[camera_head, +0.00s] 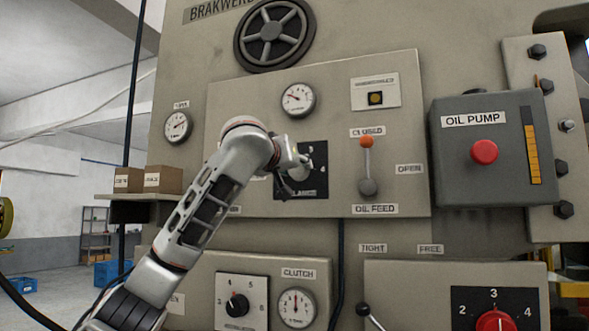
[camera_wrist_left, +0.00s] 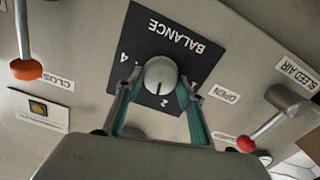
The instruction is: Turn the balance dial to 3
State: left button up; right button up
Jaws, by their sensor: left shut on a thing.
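The balance dial has a black plate (camera_head: 316,150) on the grey panel, partly hidden by my left arm in the head view. In the left wrist view, its plate (camera_wrist_left: 150,30) appears upside down, with the word BALANCE and the numbers 4 and 2 readable. Its round grey knob (camera_wrist_left: 160,74) sits between the two teal-padded fingers of my left gripper (camera_wrist_left: 160,84), which is shut on it. In the head view, my left gripper (camera_head: 290,182) is at the dial. My right gripper is not in view.
The oil feed lever (camera_head: 366,165) stands right of the dial, its orange ball by CLOSED. A gauge (camera_head: 298,100) sits above. The bleed air lever (camera_wrist_left: 268,130) is close to the gripper in the wrist view. The oil pump box (camera_head: 488,150) juts out at right.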

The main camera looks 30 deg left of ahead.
pick_arm(q)
jog(key=m+p, duration=0.2)
jog(key=m, duration=0.6)
jog(key=shift+d+r, duration=0.1)
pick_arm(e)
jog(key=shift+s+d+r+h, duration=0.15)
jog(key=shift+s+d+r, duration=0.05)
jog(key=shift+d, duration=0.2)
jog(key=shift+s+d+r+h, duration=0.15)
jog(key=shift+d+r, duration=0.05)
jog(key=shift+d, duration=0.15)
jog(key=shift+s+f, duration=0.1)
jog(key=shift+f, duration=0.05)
pick_arm(q)
jog(key=o, duration=1.1)
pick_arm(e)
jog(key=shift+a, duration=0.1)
pick_arm(q)
jog(key=v, duration=1.2)
